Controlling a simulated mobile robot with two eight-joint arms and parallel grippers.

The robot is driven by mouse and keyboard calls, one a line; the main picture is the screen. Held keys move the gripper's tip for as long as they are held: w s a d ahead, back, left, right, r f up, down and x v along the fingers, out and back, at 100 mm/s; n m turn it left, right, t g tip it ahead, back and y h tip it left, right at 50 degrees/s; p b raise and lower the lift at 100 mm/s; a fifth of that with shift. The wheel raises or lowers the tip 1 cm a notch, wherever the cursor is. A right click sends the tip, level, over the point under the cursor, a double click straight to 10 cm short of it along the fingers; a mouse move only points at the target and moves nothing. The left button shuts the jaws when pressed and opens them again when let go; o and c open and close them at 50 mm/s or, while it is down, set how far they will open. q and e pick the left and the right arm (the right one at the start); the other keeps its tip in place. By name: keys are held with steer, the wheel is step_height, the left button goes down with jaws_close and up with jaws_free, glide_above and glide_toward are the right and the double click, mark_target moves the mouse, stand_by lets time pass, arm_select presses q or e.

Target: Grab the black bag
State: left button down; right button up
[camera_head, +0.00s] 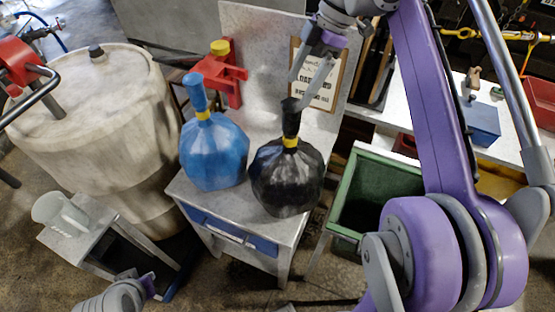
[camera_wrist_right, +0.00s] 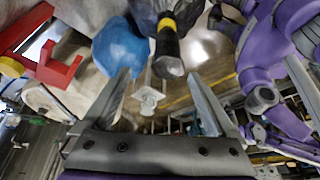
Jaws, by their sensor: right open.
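The black bag (camera_head: 287,182) stands on a small light table, with a yellow tie round its upright neck. The blue bag (camera_head: 214,155) stands to its left, also yellow-tied. My right gripper (camera_head: 303,84) is open and empty just above the black neck. In the right wrist view, the end of the neck of the black bag (camera_wrist_right: 168,66) shows between the spread fingertips of the right gripper (camera_wrist_right: 157,75); I see no contact. The blue bag (camera_wrist_right: 120,48) is also there. My left gripper (camera_head: 148,286) shows only partly at the bottom left; its jaws are unclear.
The table (camera_head: 262,232) has a back panel with a clipboard (camera_head: 318,75) and a red clamp-like fixture (camera_head: 232,78). A green bin (camera_head: 347,172) stands to the right. A large pale drum (camera_head: 95,130) and a low stool (camera_head: 75,245) are at the left.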

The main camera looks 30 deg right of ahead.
mark_target(294, 103)
steer(key=shift+w, duration=0.2)
steer(key=f, duration=0.1)
steer(key=s+a+f, duration=0.1)
steer(key=f, duration=0.1)
steer(key=shift+s+a+f+b, duration=0.25)
steer(key=shift+a+f+b, duration=0.1)
steer(key=shift+a+f, duration=0.05)
steer(key=shift+w+a+f, duration=0.2)
steer(key=shift+w+f, duration=0.05)
steer(key=shift+f, duration=0.35)
steer(key=x, duration=0.4)
steer(key=shift+s+d+f, duration=0.15)
steer(key=shift+s+f, duration=0.05)
steer(key=shift+s, duration=0.05)
steer(key=shift+w+f, duration=0.1)
steer(key=shift+f, duration=0.15)
arm_select(q)
steer(key=shift+s+f, duration=0.6)
steer(key=shift+f, duration=0.1)
arm_select(e)
jaws_close()
steer(key=shift+r, duration=0.1)
